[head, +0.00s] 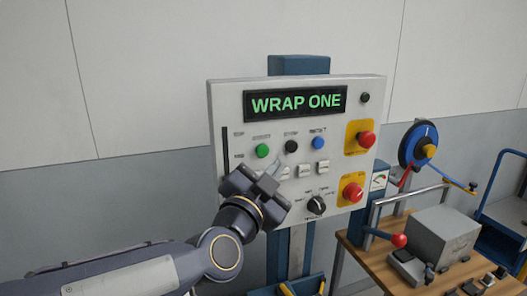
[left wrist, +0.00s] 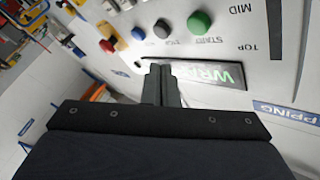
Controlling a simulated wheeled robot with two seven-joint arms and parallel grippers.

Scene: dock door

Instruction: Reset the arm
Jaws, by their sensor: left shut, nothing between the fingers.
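My left arm comes in from the lower left in the head view. My left gripper (head: 276,172) is shut and empty, in front of the lower left part of a white control panel (head: 229,112). Its closed fingertips also show in the left wrist view (left wrist: 164,72), in front of the panel's display. The panel has a green button (head: 262,151), a black button (head: 291,146) and a blue button (head: 319,143) in a row. Their labels are too small to read surely in the head view. The display (head: 294,103) reads "WRAP ONE". My right gripper is not in view.
Two red mushroom buttons on yellow plates, upper (head: 365,140) and lower (head: 352,192), sit at the panel's right. A black rotary knob (head: 316,205) is below the small white switches. A wooden bench (head: 377,268) with a grey box (head: 443,237) stands at right.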

